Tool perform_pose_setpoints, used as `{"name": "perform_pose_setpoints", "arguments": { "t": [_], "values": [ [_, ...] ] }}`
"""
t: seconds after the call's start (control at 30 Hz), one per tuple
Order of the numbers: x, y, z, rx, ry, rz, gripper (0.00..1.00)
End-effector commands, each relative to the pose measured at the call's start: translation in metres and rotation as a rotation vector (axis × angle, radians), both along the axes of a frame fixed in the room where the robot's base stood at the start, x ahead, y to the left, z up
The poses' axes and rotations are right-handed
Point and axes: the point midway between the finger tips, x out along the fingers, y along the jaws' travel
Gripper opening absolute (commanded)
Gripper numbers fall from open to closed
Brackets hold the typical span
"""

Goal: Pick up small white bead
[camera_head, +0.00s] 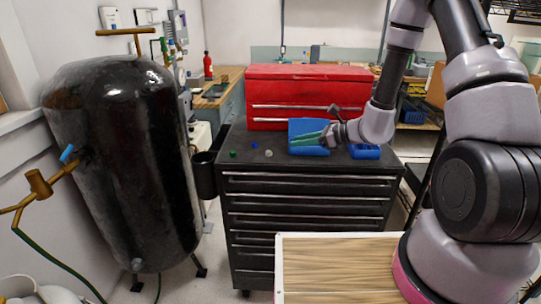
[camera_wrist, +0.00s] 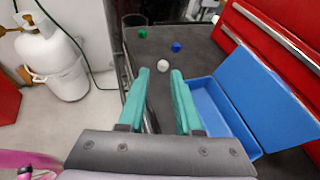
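The small white bead (camera_head: 268,153) lies on the dark top of the black drawer cabinet (camera_head: 310,179). In the wrist view the white bead (camera_wrist: 163,66) shows just beyond the fingertips, near the middle between them. My gripper (camera_head: 297,141) is above the right-hand part of the cabinet top, to the right of the bead in the head view. In the wrist view my gripper (camera_wrist: 160,72) has its two green fingers apart with nothing between them. The bead is fully visible in both views.
A green bead (camera_head: 233,154) and a blue bead (camera_head: 255,145) lie near the white one. An open blue box (camera_wrist: 212,102) is beside my right finger. A red toolbox (camera_head: 300,92) stands behind. A black tank (camera_head: 125,165) is at left.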

Motion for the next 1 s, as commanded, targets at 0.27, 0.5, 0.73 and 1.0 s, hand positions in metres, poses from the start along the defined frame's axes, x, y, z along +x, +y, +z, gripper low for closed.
{"name": "perform_pose_setpoints", "arguments": {
  "t": [0.27, 0.5, 0.73, 1.0],
  "values": [
    [0.011, 0.007, -0.034, 0.019, 0.055, -0.080, 0.34],
    [0.027, 0.036, -0.048, 0.018, 0.054, -0.080, 0.34],
    [0.034, 0.052, -0.055, 0.019, 0.054, -0.079, 0.34],
    [0.049, 0.082, -0.070, 0.019, 0.053, -0.079, 0.34]
  ]
}}
